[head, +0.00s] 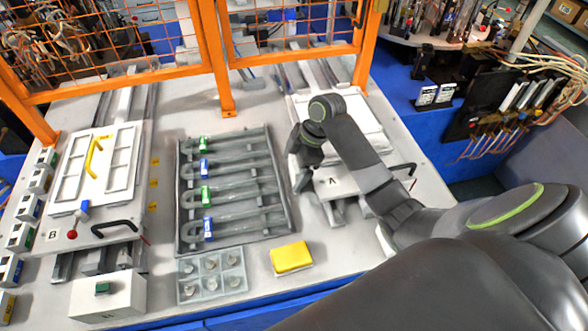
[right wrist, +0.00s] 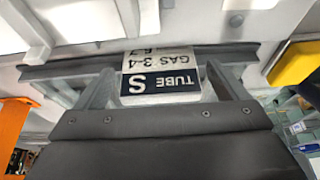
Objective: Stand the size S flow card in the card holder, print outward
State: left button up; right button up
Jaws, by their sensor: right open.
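My right gripper (right wrist: 160,85) is open, with one finger on each side of the card. I cannot tell whether either finger touches it. In the head view my right gripper (head: 305,172) is low beside the panel marked A; the card cannot be made out there. I cannot tell the card holder apart with certainty. My left gripper is not in view.
A grey tray (head: 182,215) with several glass tubes lies left of the right gripper. A yellow block (head: 291,258) and a compartment tray (head: 213,296) are in front. An orange fence post (head: 216,60) stands behind. Two small white cards (head: 425,97) (head: 445,93) stand at the right.

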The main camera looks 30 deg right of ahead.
jog(key=shift+f, duration=0.1)
jog(key=shift+c, duration=0.4)
jog(key=c, duration=1.1)
